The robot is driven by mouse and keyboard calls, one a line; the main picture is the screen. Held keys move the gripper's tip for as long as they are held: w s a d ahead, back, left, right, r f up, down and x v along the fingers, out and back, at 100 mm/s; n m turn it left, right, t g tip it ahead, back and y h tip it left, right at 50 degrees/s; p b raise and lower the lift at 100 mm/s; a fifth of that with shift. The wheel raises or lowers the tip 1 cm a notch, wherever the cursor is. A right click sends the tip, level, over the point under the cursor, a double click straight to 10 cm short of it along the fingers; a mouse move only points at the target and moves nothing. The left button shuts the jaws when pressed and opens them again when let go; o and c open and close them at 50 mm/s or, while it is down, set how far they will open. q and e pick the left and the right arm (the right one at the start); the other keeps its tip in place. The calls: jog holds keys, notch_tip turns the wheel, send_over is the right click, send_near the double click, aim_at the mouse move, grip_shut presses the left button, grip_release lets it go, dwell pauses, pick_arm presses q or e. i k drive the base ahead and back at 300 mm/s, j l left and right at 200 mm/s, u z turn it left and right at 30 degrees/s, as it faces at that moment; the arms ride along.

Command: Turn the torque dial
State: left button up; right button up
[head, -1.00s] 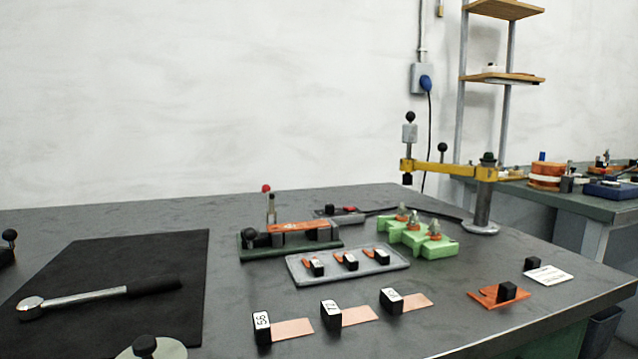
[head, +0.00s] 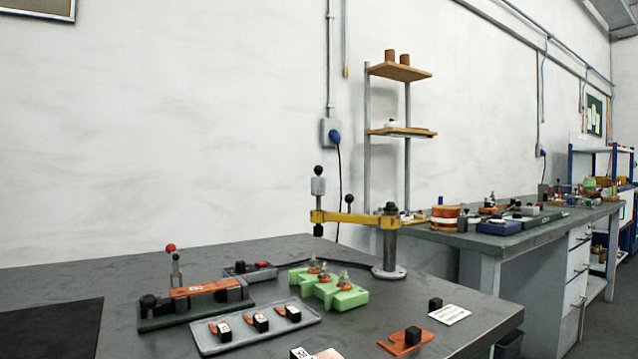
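I cannot pick out a torque dial for certain in the head view. A yellow-armed stand (head: 355,219) with dark knobs rises from a round base at the back right of the near bench. A green fixture with an orange bar (head: 205,290) and a red-topped lever stands at the left. Neither of my grippers is in view.
A grey tray (head: 212,348) holds several black blocks with orange pieces. A light green block (head: 330,288) lies behind it. An orange plate (head: 405,343) and a white card (head: 449,314) lie at the right. A black mat (head: 45,330) is at the left. A second bench (head: 500,238) stands beyond.

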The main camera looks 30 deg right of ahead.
aim_at(241, 265)
jog(key=k+l+u, duration=0.2)
jog(key=l, duration=0.3)
jog(key=k+l+u, duration=0.2)
jog(key=l, duration=0.25)
jog(key=k+l+u, duration=0.2)
jog(key=l, duration=0.25)
jog(key=k+l+u, duration=0.2)
jog(key=l, duration=0.2)
jog(key=k+l+u, duration=0.2)
jog(key=l, duration=0.2)
